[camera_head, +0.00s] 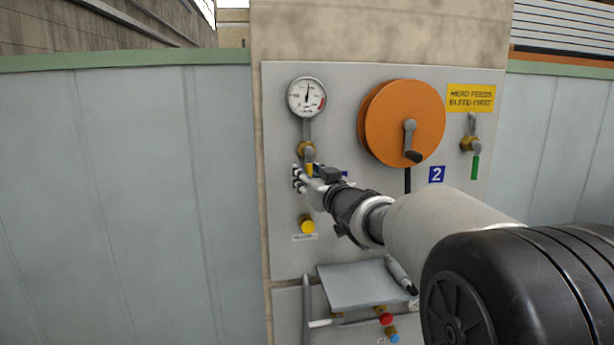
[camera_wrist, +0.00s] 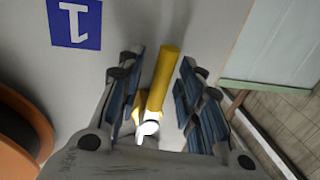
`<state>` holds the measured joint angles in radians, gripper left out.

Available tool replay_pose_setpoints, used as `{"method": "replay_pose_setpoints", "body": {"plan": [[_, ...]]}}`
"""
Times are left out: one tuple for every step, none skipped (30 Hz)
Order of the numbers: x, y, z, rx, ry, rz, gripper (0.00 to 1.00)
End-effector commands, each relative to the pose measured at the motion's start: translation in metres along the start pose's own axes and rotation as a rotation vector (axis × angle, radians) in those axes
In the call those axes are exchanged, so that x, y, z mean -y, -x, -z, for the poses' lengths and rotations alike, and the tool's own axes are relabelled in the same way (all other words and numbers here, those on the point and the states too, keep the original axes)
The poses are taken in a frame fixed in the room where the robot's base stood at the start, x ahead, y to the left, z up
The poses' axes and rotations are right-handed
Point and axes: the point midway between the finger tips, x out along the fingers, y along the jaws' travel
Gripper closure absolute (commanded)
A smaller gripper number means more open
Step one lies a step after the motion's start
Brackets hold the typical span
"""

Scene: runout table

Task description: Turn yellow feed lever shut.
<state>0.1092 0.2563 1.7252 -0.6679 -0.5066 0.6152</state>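The yellow feed lever (camera_wrist: 164,78) stands between the two blue-padded fingers of my gripper (camera_wrist: 160,95) in the wrist view. A gap shows on each side of it, so the gripper is open around the lever and not clamped. In the head view my gripper (camera_head: 297,178) is at the panel, just below the brass valve (camera_head: 306,149) under the gauge. Only a short yellow piece of the lever (camera_head: 310,169) shows there, hanging down from the valve; the rest is hidden behind my gripper.
A round pressure gauge (camera_head: 306,97) is above the valve. An orange hose reel (camera_head: 402,122) with a crank is to the right, and a green-handled tap (camera_head: 475,167) further right. A yellow knob (camera_head: 307,224) and a grey shelf (camera_head: 362,285) are below.

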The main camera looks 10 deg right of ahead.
Motion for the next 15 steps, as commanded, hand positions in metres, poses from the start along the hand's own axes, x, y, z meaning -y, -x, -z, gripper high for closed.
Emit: {"method": "replay_pose_setpoints", "body": {"plan": [[0.0000, 0.0001, -0.0001, 0.000, 0.000, 0.000, 0.66], [0.0000, 0.0002, -0.0001, 0.000, 0.000, 0.000, 0.66], [0.0000, 0.0002, 0.0000, 0.000, 0.000, 0.000, 0.69], [-0.0001, 0.0003, -0.0001, 0.000, 0.000, 0.000, 0.71], [0.0000, 0.0003, 0.0000, 0.000, 0.000, 0.000, 0.73], [-0.0001, 0.0003, 0.0000, 0.000, 0.000, 0.000, 0.76], [-0.0001, 0.0003, 0.0000, 0.000, 0.000, 0.000, 0.78], [-0.0001, 0.0004, 0.0000, 0.000, 0.000, 0.000, 0.80], [-0.0001, 0.0004, 0.0000, 0.000, 0.000, 0.000, 0.82], [-0.0001, 0.0004, 0.0000, 0.000, 0.000, 0.000, 0.84], [-0.0001, 0.0004, 0.0001, 0.000, 0.000, 0.000, 0.86], [-0.0001, 0.0004, 0.0000, 0.000, 0.000, 0.000, 0.89], [-0.0001, 0.0004, 0.0000, 0.000, 0.000, 0.000, 0.91], [-0.0001, 0.0005, 0.0001, 0.000, 0.000, 0.000, 0.93], [-0.0001, 0.0005, 0.0000, 0.000, 0.000, 0.000, 0.96]]}}
